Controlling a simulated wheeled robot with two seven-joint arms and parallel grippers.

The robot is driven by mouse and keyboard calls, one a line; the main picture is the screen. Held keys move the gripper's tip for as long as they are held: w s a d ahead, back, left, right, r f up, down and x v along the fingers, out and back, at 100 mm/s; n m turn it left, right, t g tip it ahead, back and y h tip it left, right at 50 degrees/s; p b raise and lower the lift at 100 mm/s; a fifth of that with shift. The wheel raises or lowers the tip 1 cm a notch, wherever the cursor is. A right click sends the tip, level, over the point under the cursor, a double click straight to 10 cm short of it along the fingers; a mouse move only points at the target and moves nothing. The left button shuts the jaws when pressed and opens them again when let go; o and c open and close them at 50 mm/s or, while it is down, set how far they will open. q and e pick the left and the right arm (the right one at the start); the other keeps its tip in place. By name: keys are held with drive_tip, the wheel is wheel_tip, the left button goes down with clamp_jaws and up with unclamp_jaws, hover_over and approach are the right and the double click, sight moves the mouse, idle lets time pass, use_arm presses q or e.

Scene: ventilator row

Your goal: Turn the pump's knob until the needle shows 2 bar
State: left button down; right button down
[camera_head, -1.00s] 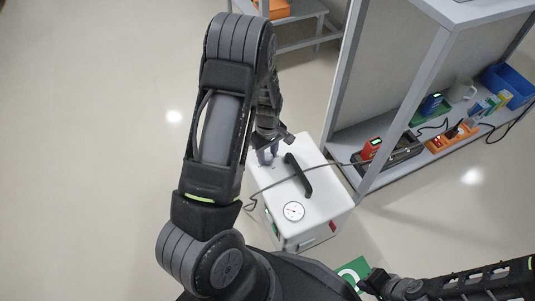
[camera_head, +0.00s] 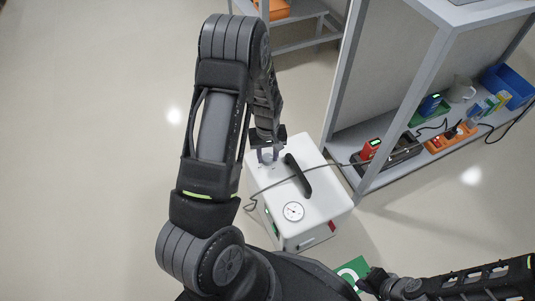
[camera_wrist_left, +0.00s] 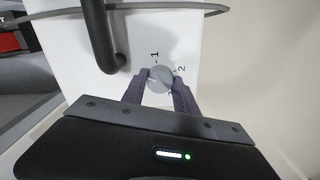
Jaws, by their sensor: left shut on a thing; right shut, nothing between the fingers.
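The pump (camera_head: 310,225) is a white box on the floor with a black carry handle (camera_head: 298,176) on top. Its round gauge (camera_head: 293,211) faces up; the needle is too small to read exactly. In the left wrist view the grey knob (camera_wrist_left: 160,78) sits on the white top with printed numbers around it, 1 and 2 legible. My left gripper (camera_wrist_left: 160,84) is shut on the knob, one finger on each side. In the head view the left gripper (camera_head: 268,156) is at the pump's far left corner. My right gripper (camera_head: 366,283) is shut and empty at the bottom.
A grey shelf unit (camera_head: 350,90) stands right of the pump, with a red device (camera_head: 371,148), an orange power strip (camera_head: 450,138) and a blue bin (camera_head: 508,86). A grey cable crosses the pump top. A green sign (camera_head: 350,270) lies near my right gripper. Floor at left is clear.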

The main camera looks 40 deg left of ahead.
sight(267, 157)
use_arm(q)
drive_tip(key=m, duration=0.6)
drive_tip(key=shift+m, duration=0.3)
idle(0.4)
drive_tip(key=c, duration=0.9)
unclamp_jaws()
drive_tip(key=shift+c, duration=0.2)
drive_tip(key=shift+r+p, duration=0.1)
drive_tip(key=shift+p, duration=0.2)
wheel_tip(267, 157, up, 8)
drive_tip(key=shift+f+p, duration=0.15)
drive_tip(key=shift+p, duration=1.05)
